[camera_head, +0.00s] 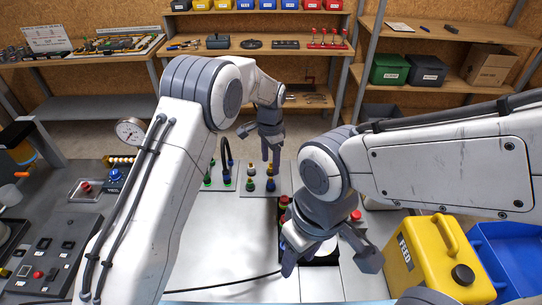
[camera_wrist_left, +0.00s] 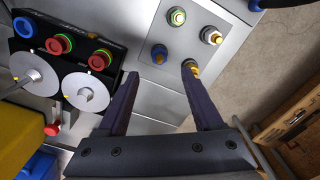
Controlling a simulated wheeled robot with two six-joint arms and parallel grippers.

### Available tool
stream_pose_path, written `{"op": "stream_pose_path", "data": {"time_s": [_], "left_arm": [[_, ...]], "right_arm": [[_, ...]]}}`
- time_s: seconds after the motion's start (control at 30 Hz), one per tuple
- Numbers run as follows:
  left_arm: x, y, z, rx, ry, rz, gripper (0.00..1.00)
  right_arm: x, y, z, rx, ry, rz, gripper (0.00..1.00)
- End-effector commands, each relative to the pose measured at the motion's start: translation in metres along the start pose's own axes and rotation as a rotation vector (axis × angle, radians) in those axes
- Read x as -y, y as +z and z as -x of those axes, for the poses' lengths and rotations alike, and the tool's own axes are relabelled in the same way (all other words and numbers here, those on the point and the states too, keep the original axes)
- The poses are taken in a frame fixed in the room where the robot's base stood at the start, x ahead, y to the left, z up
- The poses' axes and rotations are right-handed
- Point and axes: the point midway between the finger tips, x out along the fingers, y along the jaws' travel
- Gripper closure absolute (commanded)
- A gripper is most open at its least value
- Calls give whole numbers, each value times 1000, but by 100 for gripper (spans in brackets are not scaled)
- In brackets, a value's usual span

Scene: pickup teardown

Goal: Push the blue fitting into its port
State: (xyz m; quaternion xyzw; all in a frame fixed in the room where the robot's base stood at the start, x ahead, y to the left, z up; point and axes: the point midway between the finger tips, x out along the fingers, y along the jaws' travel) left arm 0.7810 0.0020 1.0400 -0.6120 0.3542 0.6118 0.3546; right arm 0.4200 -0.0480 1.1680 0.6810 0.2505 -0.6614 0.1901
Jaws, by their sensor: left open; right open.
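My right gripper (camera_head: 328,260) is open, lower in view, over a black tray.
The black tray (camera_wrist_left: 110,48) holds red-ringed parts and pale discs. A yellow can (camera_head: 440,255) and blue bin (camera_head: 515,255) stand right. A pressure gauge (camera_head: 130,131) stands left.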

Motion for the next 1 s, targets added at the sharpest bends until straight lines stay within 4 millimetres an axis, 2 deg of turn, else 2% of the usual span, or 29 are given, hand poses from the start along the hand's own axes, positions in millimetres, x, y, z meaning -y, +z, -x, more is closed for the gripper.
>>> {"op": "stream_pose_path", "data": {"time_s": [0.3,0.5,0.63,0.9,0.93,1.0], "left_arm": [[-2,1,-55,4,4,1,32],[-1,0,-80,1,1,2,32],[-1,0,-88,1,1,2,32],[-1,0,-90,0,0,2,32],[-1,0,-90,0,0,2,36],[-1,0,-90,0,0,2,63]], "right_arm": [[2,-1,22,0,0,0,50],[2,-2,30,0,0,1,50],[2,-2,31,0,0,2,50],[2,-2,31,0,0,2,50],[2,-2,31,0,0,2,50],[2,-2,31,0,0,2,50]]}}
